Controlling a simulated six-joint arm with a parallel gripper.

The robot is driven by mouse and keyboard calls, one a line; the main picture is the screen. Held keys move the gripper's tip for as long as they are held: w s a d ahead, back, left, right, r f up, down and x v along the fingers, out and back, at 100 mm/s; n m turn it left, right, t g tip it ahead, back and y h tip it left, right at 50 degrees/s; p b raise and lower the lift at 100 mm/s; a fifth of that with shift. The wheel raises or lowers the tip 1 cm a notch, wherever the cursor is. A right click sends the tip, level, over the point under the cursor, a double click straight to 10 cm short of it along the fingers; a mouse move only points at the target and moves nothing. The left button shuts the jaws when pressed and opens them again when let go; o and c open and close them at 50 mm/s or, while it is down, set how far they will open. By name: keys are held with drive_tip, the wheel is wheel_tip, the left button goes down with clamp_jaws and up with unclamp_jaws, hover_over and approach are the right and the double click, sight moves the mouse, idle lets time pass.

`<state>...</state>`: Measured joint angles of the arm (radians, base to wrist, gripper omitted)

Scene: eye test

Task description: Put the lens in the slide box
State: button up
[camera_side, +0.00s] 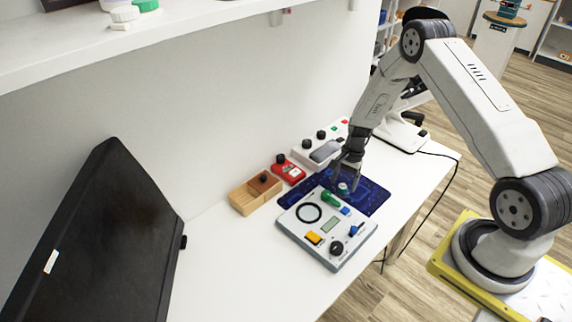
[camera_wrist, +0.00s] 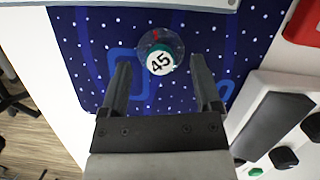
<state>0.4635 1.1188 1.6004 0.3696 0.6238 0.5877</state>
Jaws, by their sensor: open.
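My gripper (camera_side: 348,178) is open above the dark blue starry mat (camera_side: 375,199). In the wrist view my gripper (camera_wrist: 161,66) has its two fingers apart, with nothing held. A small round item (camera_wrist: 160,64) marked "45", white with a teal edge and a clear rim, lies on the mat between and just beyond the fingertips. It also shows in the side view (camera_side: 343,188), partly hidden by the fingers. I cannot tell for sure whether it is the lens. A tan wooden box (camera_side: 240,201) with a darker brown part, possibly the slide box, stands left of the mat.
A light grey panel (camera_side: 346,258) with a black ring, knobs and buttons overlaps the mat's near side. A red device (camera_side: 290,173) and a white device with knobs (camera_side: 318,152) stand behind. A black screen (camera_side: 95,240) is at left. The white table between screen and panel is clear.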

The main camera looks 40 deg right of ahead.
drive_tip(key=shift+a+f, duration=0.15)
drive_tip(key=shift+f, duration=0.55)
clamp_jaws()
